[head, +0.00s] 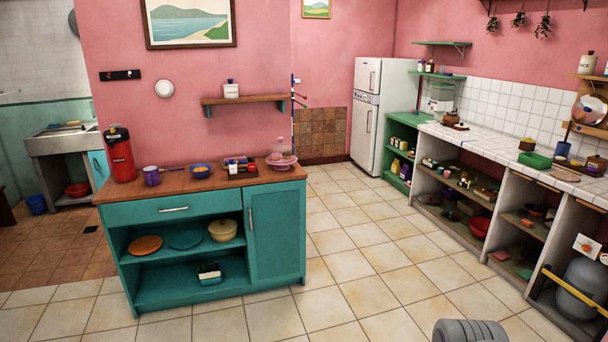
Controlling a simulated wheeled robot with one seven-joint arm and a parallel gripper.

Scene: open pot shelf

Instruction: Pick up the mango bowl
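A small blue bowl (202,171) with orange-yellow contents stands on the wooden top of the teal cabinet (184,209). It looks like the mango bowl, but the contents are too small to tell for sure. A purple mug (152,176) stands to its left and a tray with small items (236,163) to its right. A pale yellow lidded pot or bowl (223,231) sits on the cabinet's open shelf below. My gripper is not in view. A grey ribbed part, possibly of my arm, shows at the bottom edge, well apart from the cabinet.
A red dispenser (121,155) stands at the cabinet top's left end, and a pink domed cake stand (281,157) at its right. A wall shelf (244,100) hangs above. Tiled floor (372,262) is clear between the cabinet and the long white-tiled counter (490,146) at the right.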

